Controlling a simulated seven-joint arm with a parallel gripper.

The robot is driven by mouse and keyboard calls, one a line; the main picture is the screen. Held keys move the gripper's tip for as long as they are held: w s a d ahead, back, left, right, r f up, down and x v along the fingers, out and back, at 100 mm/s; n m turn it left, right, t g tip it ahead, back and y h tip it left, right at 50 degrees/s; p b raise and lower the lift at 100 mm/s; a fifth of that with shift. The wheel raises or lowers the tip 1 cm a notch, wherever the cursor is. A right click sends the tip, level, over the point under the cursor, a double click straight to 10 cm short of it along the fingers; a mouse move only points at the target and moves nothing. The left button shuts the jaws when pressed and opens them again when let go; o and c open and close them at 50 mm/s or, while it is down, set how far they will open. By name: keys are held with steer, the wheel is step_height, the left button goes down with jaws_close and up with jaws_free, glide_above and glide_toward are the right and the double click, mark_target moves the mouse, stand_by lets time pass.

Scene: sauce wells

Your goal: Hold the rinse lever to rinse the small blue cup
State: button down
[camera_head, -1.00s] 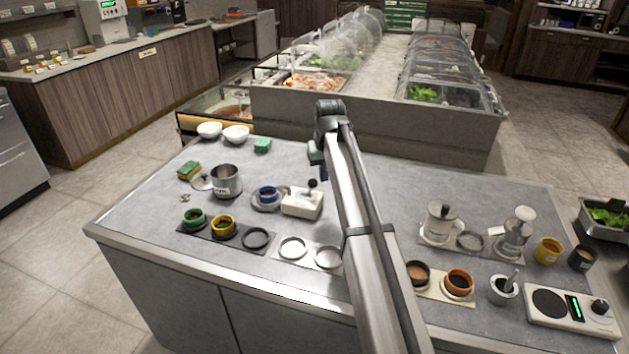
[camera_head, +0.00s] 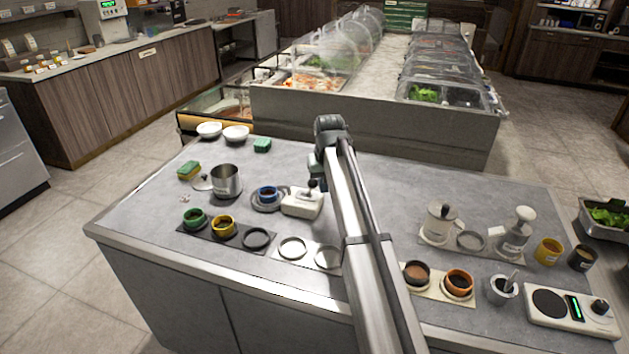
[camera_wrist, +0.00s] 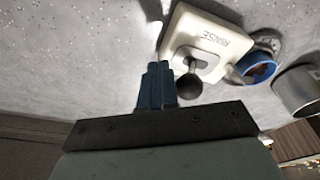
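The small blue cup (camera_head: 267,193) sits on the round grey rinse plate (camera_head: 258,206) at the left of the white rinse block (camera_head: 301,205). The rinse lever (camera_head: 312,185) stands on the block with a dark ball knob. In the wrist view I see the block marked RINSE (camera_wrist: 208,40), the knob (camera_wrist: 190,87) and the blue cup (camera_wrist: 257,67). My gripper (camera_wrist: 158,84) has its blue fingers together, close beside the knob with nothing visible between them. In the head view my gripper (camera_head: 316,171) is just above the lever, partly hidden by my arm.
A metal pot (camera_head: 226,182) stands left of the rinse plate. Green (camera_head: 194,217) and yellow (camera_head: 223,227) cups sit on a dark tray in front. The counter behind the block is clear.

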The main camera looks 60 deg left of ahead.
mark_target(313, 180)
steer(key=shift+s+a, duration=0.15)
steer(key=shift+a, duration=0.05)
steer(key=shift+s+a+f, duration=0.15)
steer(key=shift+s+a, duration=0.9)
steer(key=shift+s, duration=0.05)
stand_by(1.6)
steer(key=shift+w+d, duration=1.75)
step_height(313, 180, up, 8)
steer(key=shift+w, duration=0.15)
